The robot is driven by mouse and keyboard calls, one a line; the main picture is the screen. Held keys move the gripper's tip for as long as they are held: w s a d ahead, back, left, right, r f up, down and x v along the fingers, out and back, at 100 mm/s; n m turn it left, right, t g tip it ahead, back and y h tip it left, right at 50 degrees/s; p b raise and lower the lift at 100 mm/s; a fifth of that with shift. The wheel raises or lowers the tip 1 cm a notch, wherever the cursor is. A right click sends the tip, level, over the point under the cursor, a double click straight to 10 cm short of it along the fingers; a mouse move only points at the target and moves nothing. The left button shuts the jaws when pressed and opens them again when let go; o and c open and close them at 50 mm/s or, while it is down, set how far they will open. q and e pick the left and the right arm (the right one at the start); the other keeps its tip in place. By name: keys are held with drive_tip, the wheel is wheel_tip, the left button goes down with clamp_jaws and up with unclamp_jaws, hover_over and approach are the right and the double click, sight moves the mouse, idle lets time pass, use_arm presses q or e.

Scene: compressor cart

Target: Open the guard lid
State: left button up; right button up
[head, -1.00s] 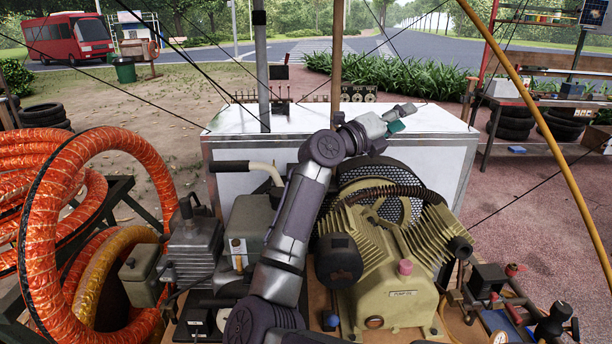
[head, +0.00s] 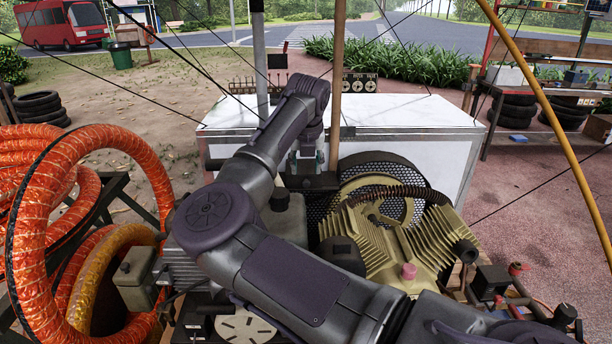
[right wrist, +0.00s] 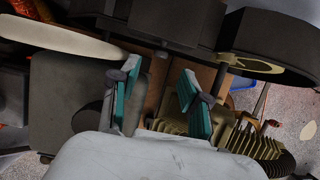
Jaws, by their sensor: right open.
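A black perforated mesh guard (head: 432,182) stands behind the finned, olive-gold compressor pump (head: 400,235). Which part is its lid I cannot tell. My right gripper (head: 306,163) points down in front of the white cabinet, left of the mesh guard, above a dark block. In the right wrist view its two teal-padded fingers (right wrist: 158,100) are spread with nothing between them. My right arm hides much of the cart's middle. My left gripper is out of view.
A white cabinet (head: 420,115) stands behind the cart, with a wooden post (head: 335,90) and thin cables near my arm. Orange hose coils (head: 40,230) fill the left. A yellow pole (head: 550,110) slants down the right side.

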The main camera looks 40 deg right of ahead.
sight(306, 182)
drive_tip(key=p+x, duration=0.1)
drive_tip(key=x, duration=0.5)
drive_tip(key=shift+d, duration=0.1)
drive_tip(key=shift+c, duration=0.3)
clamp_jaws()
